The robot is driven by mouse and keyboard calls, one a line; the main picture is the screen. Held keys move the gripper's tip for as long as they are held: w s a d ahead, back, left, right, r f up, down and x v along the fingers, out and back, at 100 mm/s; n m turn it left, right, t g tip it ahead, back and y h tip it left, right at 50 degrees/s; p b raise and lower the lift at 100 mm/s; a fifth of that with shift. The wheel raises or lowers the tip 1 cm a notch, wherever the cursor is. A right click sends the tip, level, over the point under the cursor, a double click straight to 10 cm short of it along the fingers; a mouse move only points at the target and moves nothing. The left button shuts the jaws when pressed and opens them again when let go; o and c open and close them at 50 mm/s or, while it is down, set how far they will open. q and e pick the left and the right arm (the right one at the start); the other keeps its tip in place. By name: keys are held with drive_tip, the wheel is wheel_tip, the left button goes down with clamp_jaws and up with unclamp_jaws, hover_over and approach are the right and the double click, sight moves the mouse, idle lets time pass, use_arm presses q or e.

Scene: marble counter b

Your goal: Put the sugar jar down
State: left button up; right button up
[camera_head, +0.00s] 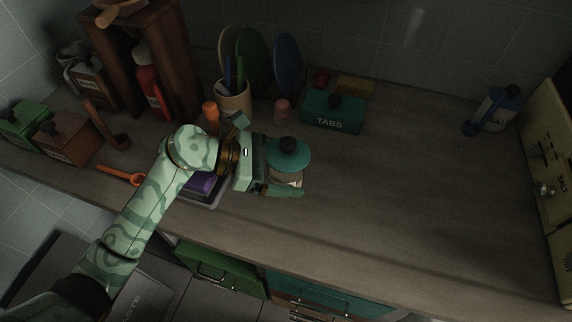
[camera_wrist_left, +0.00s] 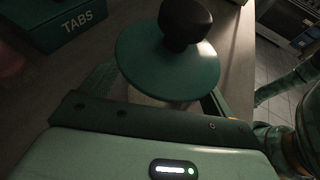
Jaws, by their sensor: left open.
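The sugar jar (camera_head: 290,160) has a teal lid with a black knob and a pale body, mostly hidden under the lid and behind my gripper. It looks upright over the counter; its base contact is hidden. In the left wrist view the teal lid (camera_wrist_left: 150,65) and dark knob fill the upper middle. My left gripper (camera_head: 285,172) is open, with its fingers on either side of the jar body below the lid. In the left wrist view the fingers (camera_wrist_left: 155,98) flank the jar. My right gripper is not in view.
A teal TABS box (camera_head: 332,112) stands behind the jar, with a pink-topped item (camera_head: 282,112) and a utensil crock (camera_head: 234,98) beside it. A purple item in a tray (camera_head: 203,186) lies under my left wrist. The counter (camera_head: 420,185) to the right is clear.

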use_arm(q)
drive_tip(key=p+v, duration=0.1)
drive_tip(key=v, duration=1.1)
